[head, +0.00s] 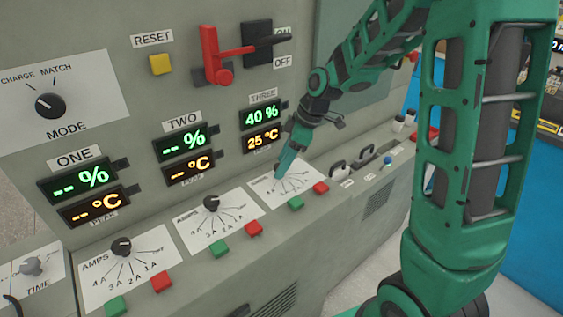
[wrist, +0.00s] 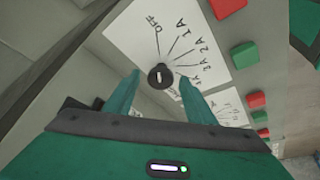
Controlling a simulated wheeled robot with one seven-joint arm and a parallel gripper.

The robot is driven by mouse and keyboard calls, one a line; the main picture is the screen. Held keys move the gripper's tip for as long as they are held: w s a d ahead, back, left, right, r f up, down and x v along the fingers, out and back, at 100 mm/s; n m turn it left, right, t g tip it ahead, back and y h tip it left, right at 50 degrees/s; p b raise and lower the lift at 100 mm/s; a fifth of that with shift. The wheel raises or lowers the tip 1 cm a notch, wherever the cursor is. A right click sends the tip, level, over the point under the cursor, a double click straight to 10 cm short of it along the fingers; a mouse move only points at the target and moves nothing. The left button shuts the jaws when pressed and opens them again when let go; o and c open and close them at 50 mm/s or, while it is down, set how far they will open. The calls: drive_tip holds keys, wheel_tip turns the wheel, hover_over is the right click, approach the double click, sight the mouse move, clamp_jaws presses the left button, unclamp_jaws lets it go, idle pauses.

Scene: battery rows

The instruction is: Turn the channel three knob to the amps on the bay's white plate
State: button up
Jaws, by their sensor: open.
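The channel three knob (wrist: 160,76) is round and black, on a white amps plate (wrist: 135,35) marked OFF, 1A, 2A, 3A and 4A in the wrist view. Its small white mark appears to lie along the OFF line. My gripper (wrist: 158,82) is open, with one green finger on each side of the knob; I cannot tell whether they touch it. In the head view my gripper (head: 281,170) is over the channel three plate (head: 303,178) and hides the knob. The THREE display (head: 262,127) reads 40 % and 25 °C. I cannot make out a bay plate with an amps figure.
Knobs for channel one (head: 121,246) and channel two (head: 211,203) stand to the left, their displays showing dashes. A green button (head: 296,204) and a red button (head: 321,188) sit just below the channel three plate. A red lever (head: 222,58) juts out above.

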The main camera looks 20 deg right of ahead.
drive_tip(key=c, duration=1)
drive_tip(key=shift+a, duration=0.1)
drive_tip(key=shift+m, duration=0.3)
drive_tip(key=m+t, duration=0.1)
drive_tip(key=m, duration=0.1)
drive_tip(key=m+h, duration=0.1)
drive_tip(key=m, duration=0.2)
drive_tip(key=shift+s+t, duration=0.15)
drive_tip(key=shift+t, duration=0.25)
drive_tip(key=m+h, duration=0.1)
drive_tip(key=m, duration=0.2)
drive_tip(key=m+h, duration=0.1)
drive_tip(key=m, duration=0.2)
drive_tip(key=shift+a+t+h, duration=0.2)
drive_tip(key=shift+t+h, duration=0.1)
drive_tip(key=shift+t, duration=0.1)
drive_tip(key=o, duration=1)
